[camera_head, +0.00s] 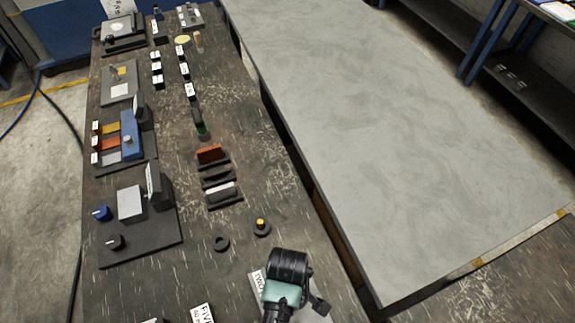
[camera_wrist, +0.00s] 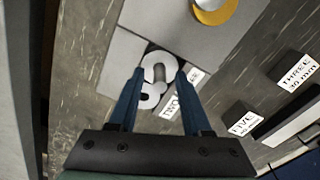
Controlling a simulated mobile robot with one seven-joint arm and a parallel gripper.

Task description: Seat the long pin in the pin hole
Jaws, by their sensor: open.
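My gripper (camera_wrist: 159,72) is open, its two blue fingers apart with nothing clearly held between them. In the wrist view, a pale curved piece (camera_wrist: 152,101) shows below and between the fingers, over a dark patch on a light grey plate (camera_wrist: 122,60). I cannot tell whether it touches the fingers. In the head view, my arm's end is at the near edge of the dark bench, its fingertips hidden. A yellow-topped peg (camera_head: 260,222) stands in a round black base ahead of it. I cannot identify the long pin or the pin hole for certain.
Upright slabs in a dark rack (camera_head: 222,190) stand farther back. Label blocks reading THREE (camera_wrist: 297,72) and FIVE (camera_wrist: 242,120) show at right in the wrist view. The grey table (camera_head: 400,140) at right is clear.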

